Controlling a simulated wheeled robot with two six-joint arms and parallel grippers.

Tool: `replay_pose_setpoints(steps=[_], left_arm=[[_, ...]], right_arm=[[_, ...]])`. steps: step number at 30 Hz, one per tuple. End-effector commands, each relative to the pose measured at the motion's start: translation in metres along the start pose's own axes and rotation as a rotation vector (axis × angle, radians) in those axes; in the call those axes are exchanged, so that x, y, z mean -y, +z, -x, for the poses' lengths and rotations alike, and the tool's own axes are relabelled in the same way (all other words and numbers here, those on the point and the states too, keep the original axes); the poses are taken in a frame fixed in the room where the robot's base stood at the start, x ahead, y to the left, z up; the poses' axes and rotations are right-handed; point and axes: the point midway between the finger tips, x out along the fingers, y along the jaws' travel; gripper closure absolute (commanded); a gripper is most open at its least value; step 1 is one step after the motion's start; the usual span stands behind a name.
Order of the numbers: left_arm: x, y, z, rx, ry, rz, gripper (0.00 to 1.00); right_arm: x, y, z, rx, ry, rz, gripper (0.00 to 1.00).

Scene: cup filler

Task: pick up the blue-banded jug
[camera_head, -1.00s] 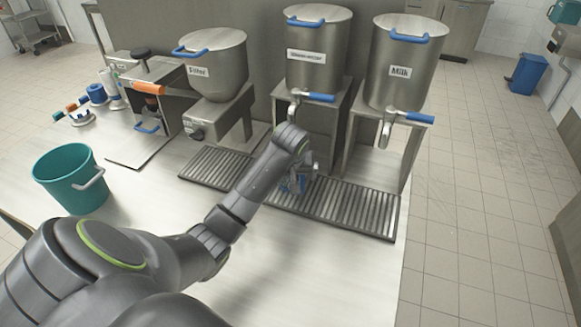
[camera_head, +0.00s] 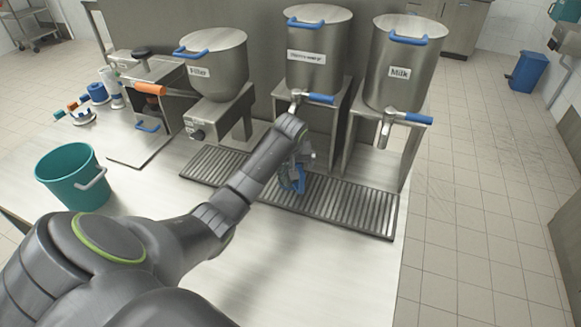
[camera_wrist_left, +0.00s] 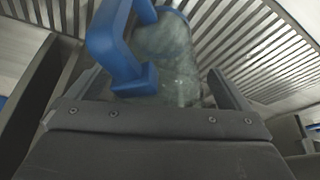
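The blue-banded jug (camera_head: 289,181) is mostly hidden behind my left gripper in the head view, where its blue part shows at the drip grate under the middle dispenser. In the left wrist view, the jug's clear body (camera_wrist_left: 178,70) and blue handle (camera_wrist_left: 118,50) lie between my spread fingers, in front of the grate. My left gripper (camera_head: 302,160) reaches down to the jug. Its fingers look wide apart, one on each side, with no clear grip on the jug. My right gripper is in neither view.
The slatted drip grate (camera_head: 345,208) runs below the dispensers. The middle tap (camera_head: 312,98) hangs close above my left wrist, and the milk tap (camera_head: 395,118) is to its right. A teal bucket (camera_head: 65,180) stands at left. The front counter (camera_head: 330,265) is clear.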

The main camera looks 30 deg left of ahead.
Motion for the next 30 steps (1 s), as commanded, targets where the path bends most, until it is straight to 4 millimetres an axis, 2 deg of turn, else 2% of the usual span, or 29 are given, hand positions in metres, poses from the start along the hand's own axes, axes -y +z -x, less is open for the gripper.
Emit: replay_pose_setpoints(steps=[2,14,23,30], left_arm=[[0.000,0.000,0.000,0.000,0.000,0.000,0.10],[0.000,0.000,0.000,0.000,0.001,0.000,0.62],[-0.001,0.000,0.002,-0.003,0.002,0.000,0.62],[-0.001,0.004,0.013,-0.004,0.003,0.001,0.62]], right_arm=[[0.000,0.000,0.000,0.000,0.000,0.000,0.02],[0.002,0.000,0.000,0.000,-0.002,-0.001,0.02],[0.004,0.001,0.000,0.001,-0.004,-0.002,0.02],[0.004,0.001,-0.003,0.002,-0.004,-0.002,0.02]])
